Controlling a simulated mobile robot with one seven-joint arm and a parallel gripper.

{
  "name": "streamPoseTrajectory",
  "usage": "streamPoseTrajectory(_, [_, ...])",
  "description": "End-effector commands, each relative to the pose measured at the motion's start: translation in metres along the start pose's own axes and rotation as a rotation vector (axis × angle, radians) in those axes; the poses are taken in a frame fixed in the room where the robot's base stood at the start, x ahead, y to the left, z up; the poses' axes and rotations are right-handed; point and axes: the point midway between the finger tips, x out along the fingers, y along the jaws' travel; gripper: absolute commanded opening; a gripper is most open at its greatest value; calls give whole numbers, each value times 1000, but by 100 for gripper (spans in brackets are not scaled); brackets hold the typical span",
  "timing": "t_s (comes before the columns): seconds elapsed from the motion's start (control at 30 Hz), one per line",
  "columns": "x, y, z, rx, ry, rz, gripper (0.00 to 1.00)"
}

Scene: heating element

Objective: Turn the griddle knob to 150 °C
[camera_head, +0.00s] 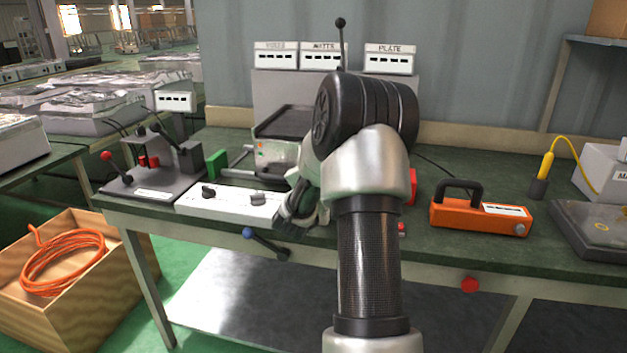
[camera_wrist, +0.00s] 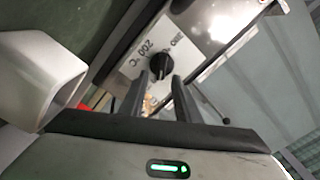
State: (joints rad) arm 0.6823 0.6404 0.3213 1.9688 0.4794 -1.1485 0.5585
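The griddle (camera_head: 270,156), a metal box with a dark top plate, stands on the green workbench, partly hidden behind my arm. Its black knob (camera_wrist: 160,67) shows in the wrist view on a pale metal panel, with a printed "200", "°C" and another number beside it. The exact setting cannot be read. My gripper (camera_wrist: 160,80) has its two dark fingers apart, with the tips close to the knob at either side; contact cannot be told. In the head view my gripper (camera_head: 293,212) is low at the bench's front edge, mostly hidden by my arm, and the knob is not visible.
A blue-ended lever (camera_head: 264,243) juts from the bench front. An orange handled device (camera_head: 480,216) stands to the right. A wooden crate with orange hose (camera_head: 62,262) is on the floor at left.

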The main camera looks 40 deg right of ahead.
Motion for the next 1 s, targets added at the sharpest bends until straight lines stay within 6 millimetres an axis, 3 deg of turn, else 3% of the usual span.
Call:
streamPoseTrajectory(0.6, [-136,-1,0,-2,-3,-2,30])
streamPoseTrajectory(0.8, [-161,-1,0,0,-2,-2,30])
streamPoseTrajectory(1.0, [-168,0,0,0,0,-1,30])
